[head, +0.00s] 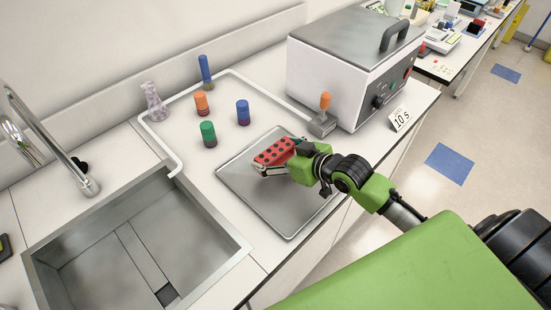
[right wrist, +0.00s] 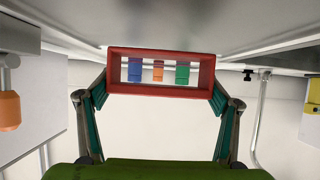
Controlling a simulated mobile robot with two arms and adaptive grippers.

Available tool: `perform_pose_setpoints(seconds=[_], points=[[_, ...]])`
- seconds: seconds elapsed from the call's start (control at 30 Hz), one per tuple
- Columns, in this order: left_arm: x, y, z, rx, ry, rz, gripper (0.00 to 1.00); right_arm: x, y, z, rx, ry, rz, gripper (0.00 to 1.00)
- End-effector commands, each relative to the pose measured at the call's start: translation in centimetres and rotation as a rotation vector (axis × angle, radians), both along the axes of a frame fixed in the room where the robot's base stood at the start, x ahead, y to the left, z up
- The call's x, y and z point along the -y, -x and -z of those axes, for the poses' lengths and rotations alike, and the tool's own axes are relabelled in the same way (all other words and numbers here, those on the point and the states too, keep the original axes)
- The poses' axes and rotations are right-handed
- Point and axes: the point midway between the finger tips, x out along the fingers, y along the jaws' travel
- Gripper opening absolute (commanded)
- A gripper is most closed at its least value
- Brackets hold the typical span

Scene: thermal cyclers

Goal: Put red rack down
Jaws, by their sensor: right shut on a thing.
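The red rack (head: 274,151) is a small red block with dark holes in its top. My right gripper (head: 277,167) is shut on it, over the grey metal tray (head: 240,182) on the counter. In the right wrist view the rack (right wrist: 160,92) is an open red frame between the two fingers (right wrist: 160,105). I cannot tell whether the rack touches the tray. My left gripper is not in view.
Blue (head: 206,70), orange (head: 201,104), green (head: 208,133) and dark blue (head: 242,112) capped vials and a flask (head: 154,103) stand behind the tray. A white machine (head: 340,75) stands right; a sink (head: 135,250) lies left. The tray's front is bare.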

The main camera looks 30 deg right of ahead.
Motion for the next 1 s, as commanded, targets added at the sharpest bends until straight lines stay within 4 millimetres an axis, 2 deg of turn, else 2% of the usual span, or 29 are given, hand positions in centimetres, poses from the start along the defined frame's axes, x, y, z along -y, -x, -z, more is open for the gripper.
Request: perform_pose_setpoints(seconds=[0.1, 0.2, 0.53, 0.57, 0.6, 1.0], points=[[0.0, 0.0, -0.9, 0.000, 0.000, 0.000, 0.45, -0.1, 0.2, 1.8, -0.008, -0.002, 0.000, 0.61], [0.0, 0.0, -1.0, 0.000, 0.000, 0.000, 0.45, -0.1, 0.2, 2.5, -0.006, -0.001, -0.001, 0.61], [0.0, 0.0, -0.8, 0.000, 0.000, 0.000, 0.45, -0.1, 0.2, 2.8, -0.004, 0.000, -0.001, 0.61], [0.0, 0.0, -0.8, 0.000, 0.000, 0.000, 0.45, -0.1, 0.2, 2.8, -0.004, 0.000, -0.001, 0.90], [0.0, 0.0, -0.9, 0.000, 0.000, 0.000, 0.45, -0.1, 0.2, 2.7, -0.004, 0.000, -0.001, 0.99], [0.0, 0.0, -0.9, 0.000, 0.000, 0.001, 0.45, -0.1, 0.3, 2.5, -0.004, 0.000, -0.001, 0.99]])
